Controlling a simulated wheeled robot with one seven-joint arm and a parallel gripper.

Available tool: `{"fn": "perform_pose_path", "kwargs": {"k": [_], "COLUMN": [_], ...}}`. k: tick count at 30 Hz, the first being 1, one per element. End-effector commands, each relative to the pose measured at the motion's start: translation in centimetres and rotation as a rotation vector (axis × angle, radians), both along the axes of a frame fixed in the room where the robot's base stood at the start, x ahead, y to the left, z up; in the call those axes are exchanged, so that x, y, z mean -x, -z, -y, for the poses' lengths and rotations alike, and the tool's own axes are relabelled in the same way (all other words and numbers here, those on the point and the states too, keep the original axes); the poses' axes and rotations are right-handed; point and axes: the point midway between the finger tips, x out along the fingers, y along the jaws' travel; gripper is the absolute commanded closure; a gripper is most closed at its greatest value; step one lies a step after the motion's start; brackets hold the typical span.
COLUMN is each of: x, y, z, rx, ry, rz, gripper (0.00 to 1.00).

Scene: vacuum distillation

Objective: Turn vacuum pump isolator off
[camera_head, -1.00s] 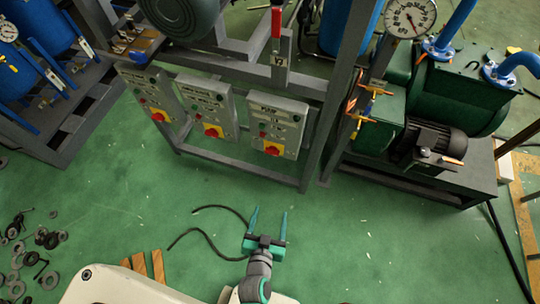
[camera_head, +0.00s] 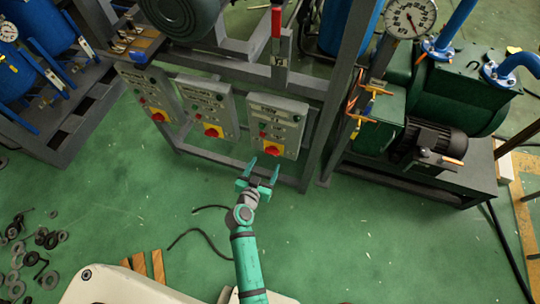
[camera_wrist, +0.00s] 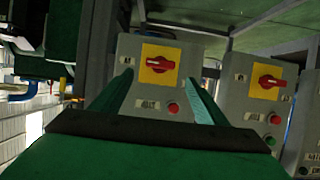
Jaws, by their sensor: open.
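Three grey control panels hang on the frame, each with a red isolator knob on a yellow plate; their labels are too blurred to read. The right panel's isolator (camera_head: 272,149) is closest to my gripper (camera_head: 264,168), which is open and empty just below and in front of it. In the wrist view this isolator (camera_wrist: 159,64) shows upside down between and beyond the fingertips of my gripper (camera_wrist: 159,80), with no visible contact. Its red handle lies roughly crosswise. The middle panel's isolator (camera_head: 212,131) also shows at right in the wrist view (camera_wrist: 268,81).
The left panel's isolator (camera_head: 158,116) is farther off. A grey frame rail (camera_head: 240,167) runs below the panels. A green pump with a black motor (camera_head: 436,140) stands on a base at right. The green floor (camera_head: 360,240) is mostly clear, with loose cables and washers at left.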

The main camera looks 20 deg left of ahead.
Motion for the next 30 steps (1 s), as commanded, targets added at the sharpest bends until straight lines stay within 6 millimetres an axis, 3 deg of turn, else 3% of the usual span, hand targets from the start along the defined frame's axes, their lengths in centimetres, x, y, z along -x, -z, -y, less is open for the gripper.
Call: {"fn": "perform_pose_path", "kwargs": {"k": [6, 12, 25, 26, 30], "x": [-3.7, -6.0, -6.8, -6.8, -6.8], "y": [1.5, 2.5, 2.9, 2.9, 2.8], "z": [0.0, 0.0, 0.0, 0.0, 0.0], "rx": [0.001, 0.001, 0.001, 0.0, 0.0], "ry": [0.0, 0.0, -0.001, -0.001, -0.001], "rz": [0.0, 0.0, 0.0, 0.0, 0.0], "gripper": [0.33, 0.33, 0.33, 0.35, 0.69]}}
